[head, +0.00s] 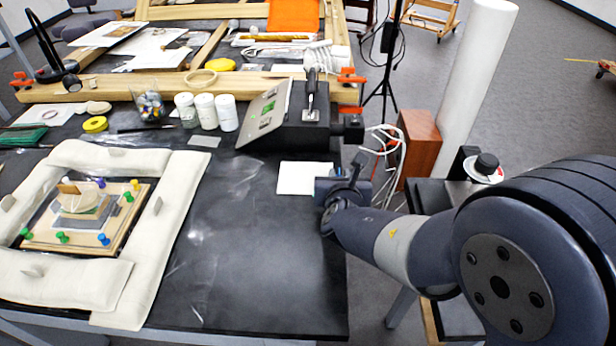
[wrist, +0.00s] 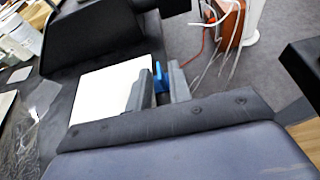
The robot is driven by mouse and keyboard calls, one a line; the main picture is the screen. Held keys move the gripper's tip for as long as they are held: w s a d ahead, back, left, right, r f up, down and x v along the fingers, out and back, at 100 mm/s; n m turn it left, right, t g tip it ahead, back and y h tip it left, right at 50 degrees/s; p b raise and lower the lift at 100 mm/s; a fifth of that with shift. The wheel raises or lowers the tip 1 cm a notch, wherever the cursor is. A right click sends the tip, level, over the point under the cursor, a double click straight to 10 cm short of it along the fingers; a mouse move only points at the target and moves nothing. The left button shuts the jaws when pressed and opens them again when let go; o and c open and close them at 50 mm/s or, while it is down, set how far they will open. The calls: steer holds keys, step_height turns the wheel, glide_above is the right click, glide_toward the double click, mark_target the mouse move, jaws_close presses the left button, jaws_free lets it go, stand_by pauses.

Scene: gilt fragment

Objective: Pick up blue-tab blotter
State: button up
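The blotter is a flat white square (head: 305,178) lying on the black table near its right edge. It also shows in the wrist view (wrist: 105,95), left of my fingers. Its blue tab (wrist: 161,75) is at the blotter's right side, between my two grey fingers. My gripper (head: 345,183) is at the table's right edge, beside the blotter; it also shows in the wrist view (wrist: 163,85). The fingers stand a little apart with the tab in the gap. Whether they press on it cannot be told. My gripper hides part of the blotter's right side in the head view.
A black stand (head: 300,128) with a tilted panel (head: 264,116) is just behind the blotter. White jars (head: 205,110) stand left of it. Pale padded bolsters (head: 170,215) surround a pinned fragment board at left. The table's middle front is clear. A wooden box (head: 418,145) and cables are at right.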

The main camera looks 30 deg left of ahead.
jaws_close()
